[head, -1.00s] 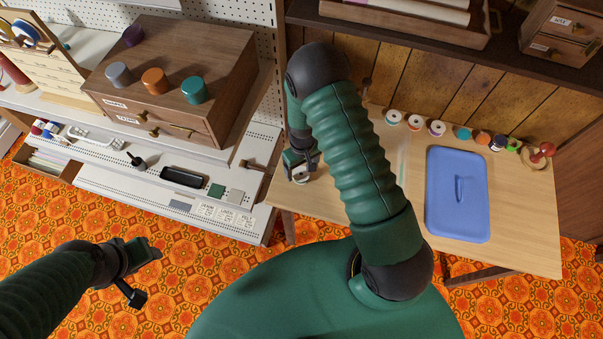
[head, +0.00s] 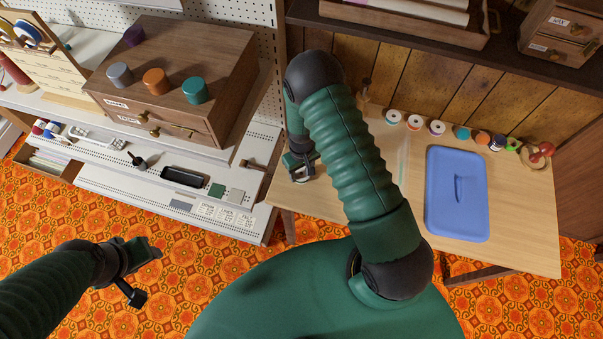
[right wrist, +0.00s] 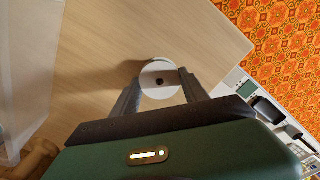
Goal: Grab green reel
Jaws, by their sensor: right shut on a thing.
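My right gripper (head: 300,172) is at the left end of the wooden table, low near its top. In the right wrist view its two fingers (right wrist: 160,88) are shut on a reel (right wrist: 159,76) with a round white top and a dark centre hole. The thread colour of this held reel is hidden. A small green reel (head: 514,145) stands in the row at the back right of the table, apart from the gripper. My left gripper (head: 142,272) hangs over the orange floor at the lower left; its jaw opening is unclear.
A wooden drawer box (head: 215,50) with large spools stands at the left. The front of the table is clear.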

